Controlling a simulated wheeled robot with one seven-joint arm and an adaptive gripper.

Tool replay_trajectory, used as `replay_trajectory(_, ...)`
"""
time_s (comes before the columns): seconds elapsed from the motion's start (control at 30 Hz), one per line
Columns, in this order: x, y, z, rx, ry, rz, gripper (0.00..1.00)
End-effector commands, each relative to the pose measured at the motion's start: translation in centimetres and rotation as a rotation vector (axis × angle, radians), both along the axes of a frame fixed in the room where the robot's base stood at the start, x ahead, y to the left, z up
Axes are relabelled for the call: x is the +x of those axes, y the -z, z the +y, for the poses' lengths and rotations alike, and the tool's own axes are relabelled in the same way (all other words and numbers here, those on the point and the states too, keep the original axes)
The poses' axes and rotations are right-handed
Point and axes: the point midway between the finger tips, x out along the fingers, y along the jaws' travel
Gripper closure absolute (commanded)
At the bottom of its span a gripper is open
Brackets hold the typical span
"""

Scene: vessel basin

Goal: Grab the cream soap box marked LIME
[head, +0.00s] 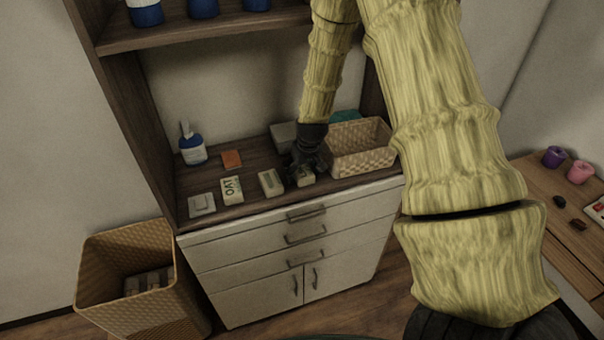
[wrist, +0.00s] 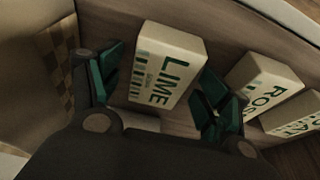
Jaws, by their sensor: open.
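The cream soap box marked LIME (wrist: 167,67) lies between the fingers of my gripper (wrist: 160,82) in the wrist view, its dark green lettering facing me. My gripper is open, with one finger on each side of the box; I cannot tell whether either finger touches it. In the head view my gripper (head: 305,167) hangs over the counter and partly hides the LIME box (head: 305,181).
A cream box marked ROS (wrist: 268,84) stands close to the right finger, also seen in the head view (head: 271,183). Beyond is the OAT box (head: 232,190). A wicker basket (head: 362,162) stands close on the right. A pump bottle (head: 193,152) stands at left.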

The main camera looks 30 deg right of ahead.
Motion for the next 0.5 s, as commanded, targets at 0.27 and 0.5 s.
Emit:
replay_trajectory(0.27,0.0,0.01,0.0,0.0,0.0,0.0,0.29)
replay_trajectory(0.5,0.0,0.0,0.0,0.0,0.0,0.0,0.72)
